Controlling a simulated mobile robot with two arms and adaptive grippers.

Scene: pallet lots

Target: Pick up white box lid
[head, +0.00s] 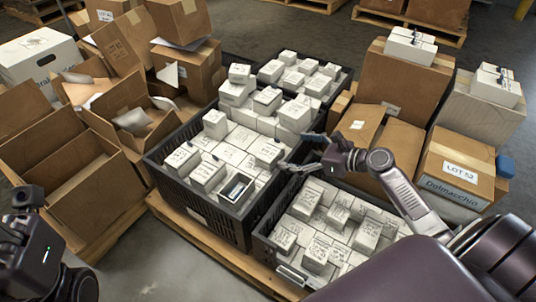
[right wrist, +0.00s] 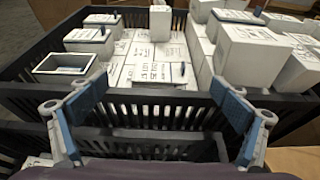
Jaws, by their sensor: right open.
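Many small white boxes with handwritten labels fill the black crates. One white box (head: 236,188) near the front of the large crate (head: 208,215) shows an open, dark inside; it also shows at the left in the right wrist view (right wrist: 64,64). I cannot tell which piece is the lid meant, or whether a loose lid lies among the boxes. My right gripper (head: 298,152) is open and empty over the crate's right side. In the right wrist view its fingers (right wrist: 160,92) stand apart before the crate's slatted wall, touching no box. Part of my left arm's end (head: 28,225) shows at the left edge; its jaws are unclear.
A second black crate (head: 262,236) of white boxes stands at the front right. Open brown cartons (head: 75,175) crowd the left. Closed cartons, one marked LOT 52 (head: 460,165), stand at the right. A white carton (head: 40,55) is at the far left. Grey floor is bare in front.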

